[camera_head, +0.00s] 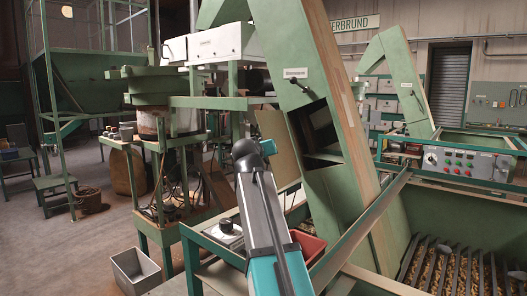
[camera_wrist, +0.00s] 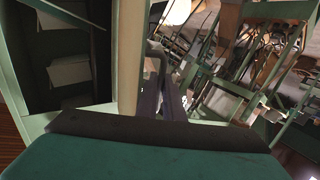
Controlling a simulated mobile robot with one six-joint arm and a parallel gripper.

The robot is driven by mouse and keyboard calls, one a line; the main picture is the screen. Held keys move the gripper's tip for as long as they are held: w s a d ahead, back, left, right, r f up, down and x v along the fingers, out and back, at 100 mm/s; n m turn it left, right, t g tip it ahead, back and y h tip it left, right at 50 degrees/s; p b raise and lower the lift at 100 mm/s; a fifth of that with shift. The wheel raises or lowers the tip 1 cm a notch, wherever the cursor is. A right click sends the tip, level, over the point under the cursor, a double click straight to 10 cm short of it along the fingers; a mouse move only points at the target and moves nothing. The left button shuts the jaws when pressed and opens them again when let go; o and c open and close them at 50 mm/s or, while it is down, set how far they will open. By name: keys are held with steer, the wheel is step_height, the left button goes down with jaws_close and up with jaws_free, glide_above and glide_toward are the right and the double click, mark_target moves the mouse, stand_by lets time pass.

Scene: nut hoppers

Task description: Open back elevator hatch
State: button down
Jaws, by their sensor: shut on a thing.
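The green sloping elevator (camera_head: 345,160) stands in the middle of the head view. Its side has a dark rectangular opening (camera_head: 318,128), uncovered, and the opening with pale buckets inside also shows at the left of the wrist view (camera_wrist: 68,60). A tan hatch panel (camera_head: 278,140) stands swung out to the left of the opening; in the wrist view it is a pale, nearly edge-on strip (camera_wrist: 131,55). My gripper (camera_head: 268,147) is at the panel's outer side, with its dark fingers (camera_wrist: 165,88) shut on the hatch. The exact contact is partly hidden.
A second green elevator (camera_head: 397,80) stands behind, with a control panel (camera_head: 470,162) at right. A green-framed machine (camera_head: 155,95) and a bench are on the left. A red bin (camera_head: 308,247) sits below my arm. A grey bin (camera_head: 135,271) is on the floor.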

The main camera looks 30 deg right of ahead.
steer(key=c, duration=1.9)
jaws_free()
steer(key=shift+w+a+r+y, duration=0.1)
steer(key=shift+w+a+y, duration=0.2)
steer(key=shift+w+a, duration=0.55)
steer(key=shift+d, duration=0.2)
steer(key=shift+s+d+f, duration=0.15)
steer(key=shift+s+f, duration=0.05)
steer(key=shift+f, duration=0.05)
